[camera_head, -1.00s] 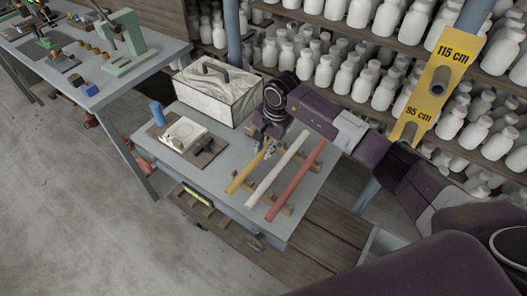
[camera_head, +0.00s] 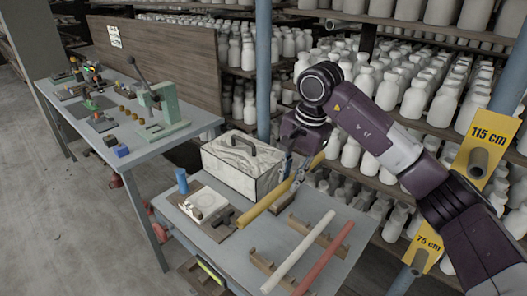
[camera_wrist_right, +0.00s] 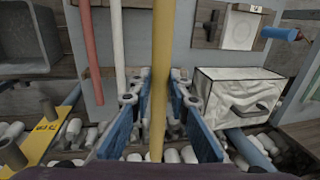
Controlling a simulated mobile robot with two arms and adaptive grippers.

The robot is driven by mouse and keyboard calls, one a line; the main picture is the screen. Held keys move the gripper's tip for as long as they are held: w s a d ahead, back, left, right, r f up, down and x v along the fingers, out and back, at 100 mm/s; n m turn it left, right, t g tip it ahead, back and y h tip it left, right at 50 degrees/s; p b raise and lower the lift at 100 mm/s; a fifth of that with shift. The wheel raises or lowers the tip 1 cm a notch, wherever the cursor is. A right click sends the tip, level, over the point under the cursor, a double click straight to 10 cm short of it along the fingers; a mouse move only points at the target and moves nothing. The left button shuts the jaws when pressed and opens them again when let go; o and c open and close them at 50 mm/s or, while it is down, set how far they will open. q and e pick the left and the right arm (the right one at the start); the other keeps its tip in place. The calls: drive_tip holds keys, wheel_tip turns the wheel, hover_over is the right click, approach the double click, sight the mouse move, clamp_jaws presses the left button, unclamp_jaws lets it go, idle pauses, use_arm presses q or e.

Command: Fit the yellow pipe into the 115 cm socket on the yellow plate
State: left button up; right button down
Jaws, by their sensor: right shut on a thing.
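The yellow pipe (camera_head: 262,206) is raised at a slant above the table, and my right gripper (camera_head: 296,172) is shut on it. In the right wrist view the pipe (camera_wrist_right: 161,50) runs between the two blue fingers of this gripper (camera_wrist_right: 159,88). The yellow plate (camera_head: 492,158) is on a blue post at the right. Its 115 cm socket (camera_head: 478,163), a dark round tube, sticks out below the label and looks empty. A 75 cm label (camera_head: 428,243) shows lower down; my arm covers the part between. My left gripper is not in view.
A white pipe (camera_head: 299,252) and a red pipe (camera_head: 324,256) lie on wooden holders on the grey table (camera_head: 222,252). A marbled box (camera_head: 243,165) stands behind. Shelves of white bottles (camera_head: 412,100) back the plate. Another bench (camera_head: 75,118) is at left.

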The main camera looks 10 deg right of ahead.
drive_tip(key=s+d+f+n+g, duration=0.1)
drive_tip(key=s+f+n, duration=0.3)
drive_tip(key=s, duration=0.7)
drive_tip(key=s+f+n+g, duration=0.1)
drive_tip(key=s+f+n, duration=0.35)
drive_tip(key=s, duration=0.75)
drive_tip(key=w+r+m, duration=0.2)
drive_tip(key=w+r, duration=0.1)
drive_tip(key=w, duration=0.4)
drive_tip(key=w+r+m+t, duration=0.1)
drive_tip(key=w+r+m, duration=0.1)
drive_tip(key=w, duration=0.6)
drive_tip(key=w+a+r+m+t, duration=0.1)
drive_tip(key=w+r+m, duration=0.2)
drive_tip(key=w, duration=0.5)
drive_tip(key=shift+r+m, duration=0.35)
drive_tip(key=shift+m, duration=0.4)
wheel_tip(320, 180, down, 19)
drive_tip(key=p, duration=0.4)
drive_tip(key=shift+f, duration=0.55)
drive_tip(key=c, duration=1.8)
unclamp_jaws()
